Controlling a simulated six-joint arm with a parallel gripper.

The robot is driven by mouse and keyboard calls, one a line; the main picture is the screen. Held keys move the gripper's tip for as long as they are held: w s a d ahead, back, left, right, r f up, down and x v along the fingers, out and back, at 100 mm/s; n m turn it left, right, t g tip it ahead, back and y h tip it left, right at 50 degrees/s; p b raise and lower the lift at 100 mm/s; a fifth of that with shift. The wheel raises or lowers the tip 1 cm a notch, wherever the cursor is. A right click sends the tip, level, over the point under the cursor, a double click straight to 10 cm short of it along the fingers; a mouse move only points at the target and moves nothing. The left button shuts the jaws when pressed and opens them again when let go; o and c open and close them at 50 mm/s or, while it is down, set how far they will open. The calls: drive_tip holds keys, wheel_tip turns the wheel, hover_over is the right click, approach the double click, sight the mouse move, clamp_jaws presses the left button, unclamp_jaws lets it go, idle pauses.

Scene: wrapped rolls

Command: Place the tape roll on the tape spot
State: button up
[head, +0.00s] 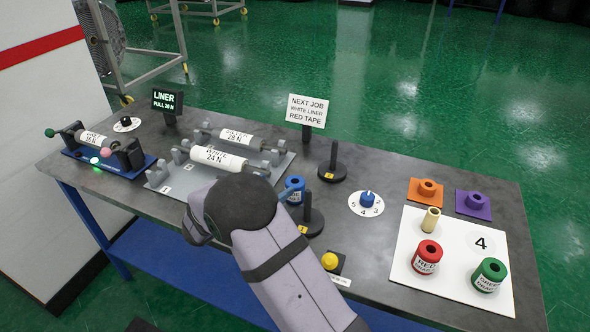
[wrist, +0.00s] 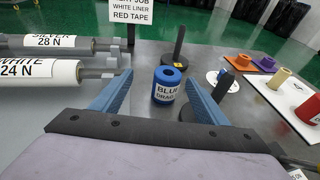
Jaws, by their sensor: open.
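A blue roll (wrist: 166,85) labelled "BLUE DRAG" stands upright on the table; it also shows in the head view (head: 294,185). A red roll (head: 427,257) and a green roll (head: 488,275), with similar labels, stand on the white mat (head: 405,270) at right. A white circle marked "4" (head: 481,243) is empty on that mat. Which spot is the tape spot, I cannot tell. My gripper (wrist: 158,80) is open and empty, with the blue roll seen between its fingers and slightly beyond. In the head view my arm hides most of the gripper.
Two black posts on round bases (head: 332,165) (head: 307,218) flank the blue roll. A grey stand (head: 175,190) holds white and silver rollers at left. A tan cylinder (head: 431,220), orange (head: 426,191) and purple blocks (head: 474,205), and a round dial (head: 367,202) stand at right.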

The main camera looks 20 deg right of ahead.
sight(297, 180)
drive_tip(key=shift+s+d+f+p, duration=0.1)
drive_tip(key=shift+d+f+p, duration=0.25)
drive_tip(key=shift+p, duration=1)
drive_tip(key=shift+s+d+f+p, duration=0.1)
drive_tip(key=shift+d+p, duration=0.4)
drive_tip(key=shift+p, duration=0.8)
drive_tip(key=shift+s+d+f+p, duration=0.1)
drive_tip(key=shift+d+f+p, duration=0.25)
drive_tip(key=shift+p, duration=1)
drive_tip(key=shift+d+r, duration=0.1)
drive_tip(key=shift+d, duration=0.1)
drive_tip(key=shift+p+x, duration=0.5)
drive_tip(key=shift+x, duration=0.5)
drive_tip(key=shift+w+d+p, duration=0.25)
drive_tip(key=shift+d+p, duration=0.2)
drive_tip(key=shift+p, duration=0.15)
drive_tip(key=p+x, duration=0.1)
drive_tip(key=x, duration=0.2)
drive_tip(key=shift+p, duration=0.35)
drive_tip(key=shift+w+d+f, duration=0.35)
drive_tip(key=shift+f, duration=0.05)
